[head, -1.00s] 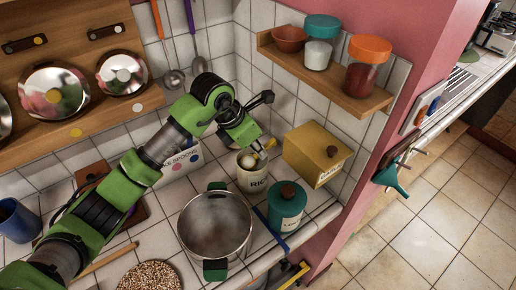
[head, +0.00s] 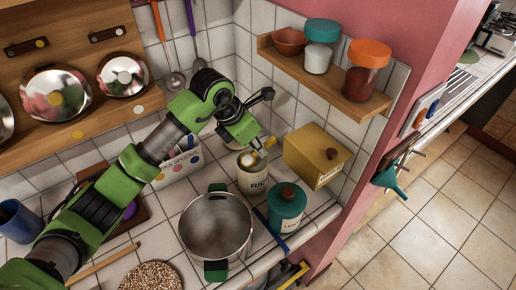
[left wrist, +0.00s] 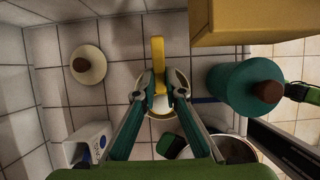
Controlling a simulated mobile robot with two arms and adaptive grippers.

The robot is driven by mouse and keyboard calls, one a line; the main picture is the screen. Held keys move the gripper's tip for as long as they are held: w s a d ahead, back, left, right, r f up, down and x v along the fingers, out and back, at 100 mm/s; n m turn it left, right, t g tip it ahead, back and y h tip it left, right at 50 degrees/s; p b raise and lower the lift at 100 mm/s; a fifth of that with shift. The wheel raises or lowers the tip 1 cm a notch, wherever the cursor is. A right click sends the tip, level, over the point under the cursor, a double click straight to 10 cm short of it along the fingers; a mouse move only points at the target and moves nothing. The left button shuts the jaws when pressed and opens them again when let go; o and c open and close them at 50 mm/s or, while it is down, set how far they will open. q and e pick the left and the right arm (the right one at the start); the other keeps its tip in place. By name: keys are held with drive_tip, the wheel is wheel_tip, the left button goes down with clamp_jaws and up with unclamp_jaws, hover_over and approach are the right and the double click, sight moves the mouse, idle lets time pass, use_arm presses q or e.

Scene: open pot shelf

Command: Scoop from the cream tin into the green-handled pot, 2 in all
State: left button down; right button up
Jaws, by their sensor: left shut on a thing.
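The cream tin (head: 252,181), with dark lettering, stands on the tiled counter by the back wall; its open mouth shows a pale content. My left gripper (head: 262,150) is just above the tin's right rim, shut on a yellow-handled scoop (left wrist: 158,62).
A teal canister (head: 287,206) stands close right of the tin and pot. A yellow box (head: 316,156) is behind it. A cream lid (left wrist: 88,65) with a brown knob lies near the wall. A shelf (head: 330,78) with jars hangs above. A round speckled mat (head: 150,276) lies at the front.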

use_arm(q)
drive_tip(key=shift+r+p, duration=1.3)
drive_tip(key=shift+r, duration=1.8)
